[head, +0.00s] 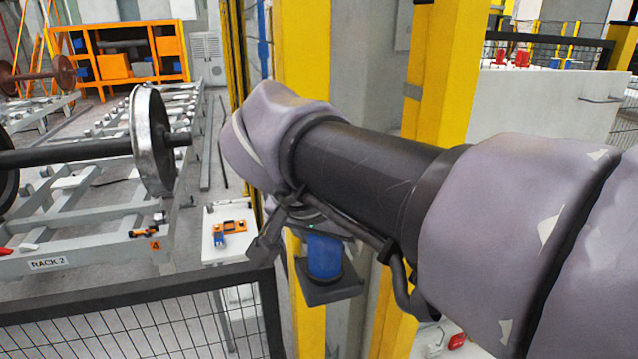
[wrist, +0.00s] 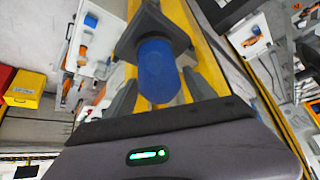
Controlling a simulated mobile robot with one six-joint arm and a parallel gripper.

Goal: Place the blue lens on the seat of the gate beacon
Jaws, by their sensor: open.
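The blue lens (head: 325,257) stands upright on a dark square plate (head: 335,288), which looks like the seat of the gate beacon, beside a yellow post. In the wrist view the lens (wrist: 156,75) shows large and centred, with the dark plate (wrist: 128,42) beyond it. My gripper (wrist: 158,78) is open, with one dark finger on each side of the lens. I cannot tell whether either finger touches it. In the head view my wrist is right above the lens and hides its top, and the fingers are hard to make out.
Yellow posts (head: 436,90) stand close behind my arm. A black mesh fence (head: 150,325) is at front left. A white table (head: 226,250) with orange and blue items stands beyond it. A wheelset (head: 152,140) rests on the grey rack (head: 75,262) at left.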

